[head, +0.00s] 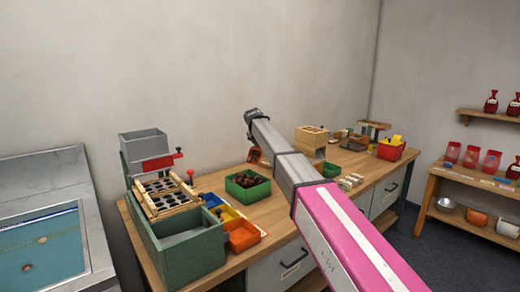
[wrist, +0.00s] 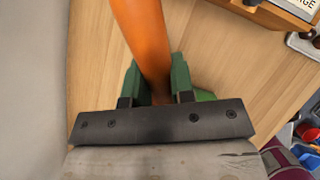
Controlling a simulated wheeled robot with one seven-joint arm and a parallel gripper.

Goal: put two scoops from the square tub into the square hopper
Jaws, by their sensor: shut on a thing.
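My gripper (wrist: 154,88) is shut on the orange handle of the scoop (wrist: 140,35) in the wrist view, with a green finger on each side. In the head view the scoop (head: 256,156) hangs below my wrist, above and a little behind the square tub; my arm hides part of it, and I cannot tell what it holds. The square green tub (head: 234,193) holds dark brown chestnuts and stands on the bench. The square grey hopper (head: 141,144) stands to the left, on top of the green sorting machine, with a red gate at its front. Its inside is not clear.
Blue, yellow and orange bins (head: 243,236) sit beside the machine, left of the tub. A wooden box (head: 310,136) and a red bin (head: 391,152) stand farther right on the wooden bench (head: 284,206). A sink unit (head: 45,230) is at far left.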

